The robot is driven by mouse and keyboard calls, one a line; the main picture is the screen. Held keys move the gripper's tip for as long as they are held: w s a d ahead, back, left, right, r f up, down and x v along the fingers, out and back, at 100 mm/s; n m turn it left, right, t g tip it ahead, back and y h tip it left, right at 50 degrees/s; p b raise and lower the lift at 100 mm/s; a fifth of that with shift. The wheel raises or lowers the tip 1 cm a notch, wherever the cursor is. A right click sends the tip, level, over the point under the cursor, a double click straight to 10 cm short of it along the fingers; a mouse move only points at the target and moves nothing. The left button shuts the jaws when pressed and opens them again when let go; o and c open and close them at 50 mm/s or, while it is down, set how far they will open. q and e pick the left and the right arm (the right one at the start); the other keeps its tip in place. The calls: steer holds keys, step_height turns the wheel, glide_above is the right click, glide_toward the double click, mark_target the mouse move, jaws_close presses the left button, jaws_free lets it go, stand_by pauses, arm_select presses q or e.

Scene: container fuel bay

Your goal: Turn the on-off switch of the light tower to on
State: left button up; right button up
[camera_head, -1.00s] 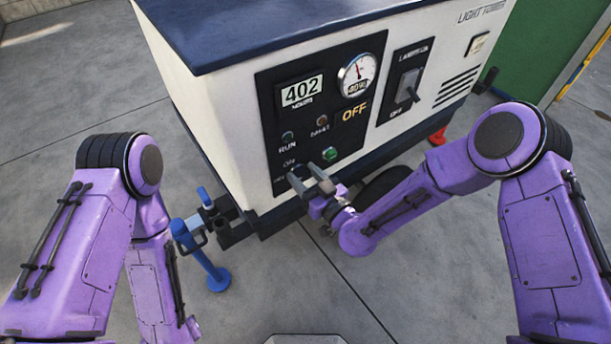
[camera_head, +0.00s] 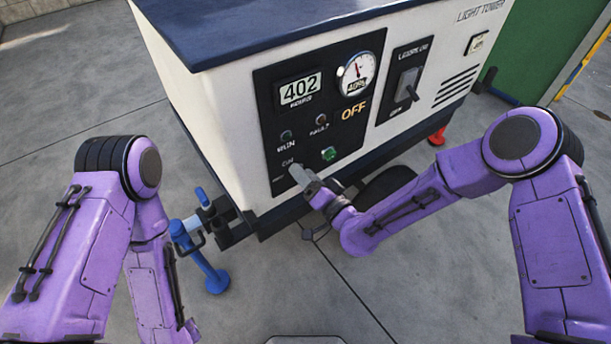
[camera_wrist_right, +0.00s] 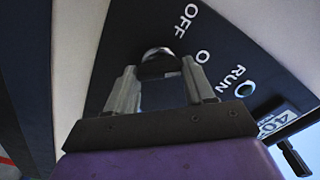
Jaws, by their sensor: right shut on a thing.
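The light tower (camera_head: 222,105) is a white cabinet with a dark blue top and a black control panel. The on-off switch sits at the lower left of the panel. In the head view my right gripper (camera_head: 299,176) covers it. In the right wrist view the switch knob (camera_wrist_right: 157,54) shows between the fingertips of my right gripper (camera_wrist_right: 157,78), which is shut on it. The OFF label (camera_wrist_right: 186,20) is close by. The panel's large status word (camera_head: 353,111) reads OFF. My left arm shows at the left, but its gripper is out of view.
A lever switch (camera_head: 407,84) is on a separate black plate to the right. A green button (camera_head: 329,154) is just right of my right gripper. A blue jack stand (camera_head: 211,272) and the dark hitch stand below the cabinet's left corner.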

steer(key=shift+f+m, duration=0.1)
steer(key=shift+m, duration=0.7)
steer(key=o, duration=1)
steer(key=shift+o, duration=0.2)
steer(key=v, duration=1)
steer(key=shift+s+d, duration=0.2)
